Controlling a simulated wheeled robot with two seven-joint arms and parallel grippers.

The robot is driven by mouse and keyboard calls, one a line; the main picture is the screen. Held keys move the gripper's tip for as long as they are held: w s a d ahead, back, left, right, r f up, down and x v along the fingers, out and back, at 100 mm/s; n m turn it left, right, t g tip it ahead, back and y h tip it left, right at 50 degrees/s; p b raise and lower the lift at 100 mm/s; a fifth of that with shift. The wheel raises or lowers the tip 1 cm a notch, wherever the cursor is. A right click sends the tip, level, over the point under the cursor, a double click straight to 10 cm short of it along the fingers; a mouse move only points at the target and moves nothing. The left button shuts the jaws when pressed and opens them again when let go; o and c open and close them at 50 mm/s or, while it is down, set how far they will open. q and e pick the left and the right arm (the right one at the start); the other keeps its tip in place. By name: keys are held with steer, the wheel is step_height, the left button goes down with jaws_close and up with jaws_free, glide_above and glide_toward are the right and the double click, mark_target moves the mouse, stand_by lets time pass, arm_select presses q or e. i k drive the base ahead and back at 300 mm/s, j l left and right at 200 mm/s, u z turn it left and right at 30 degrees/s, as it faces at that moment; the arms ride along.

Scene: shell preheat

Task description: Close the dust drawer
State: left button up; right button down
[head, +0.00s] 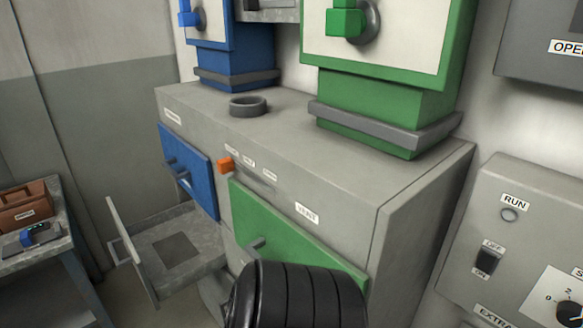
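The dust drawer (205,252) is a grey metal tray low on the left side of the grey cabinet, below the blue door. It is pulled out towards the left, with its upright front panel (128,250) standing clear of the cabinet. A dark square patch shows on its floor. I see no label on it. Neither of my grippers shows. A black ribbed part of my arm stands at the bottom middle, in front of the cabinet and right of the drawer, and hides the lower cabinet there.
The grey cabinet (300,170) carries a blue door (198,180), a green door (300,235) and an orange lever knob (226,164). A side table (62,245) with a brown box (25,203) stands left of the drawer. A control panel (520,235) is at right.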

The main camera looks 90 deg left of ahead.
mark_target(170, 250)
steer(key=u, duration=1.9)
steer(key=j+u, duration=0.15)
steer(key=u, duration=0.3)
steer(key=j+u, duration=0.1)
steer(key=u, duration=0.35)
steer(key=j+u, duration=0.15)
steer(key=u, duration=0.25)
steer(key=i+j+u, duration=0.1)
steer(key=u, duration=0.35)
steer(key=i+j+u, duration=0.1)
steer(key=j, duration=0.1)
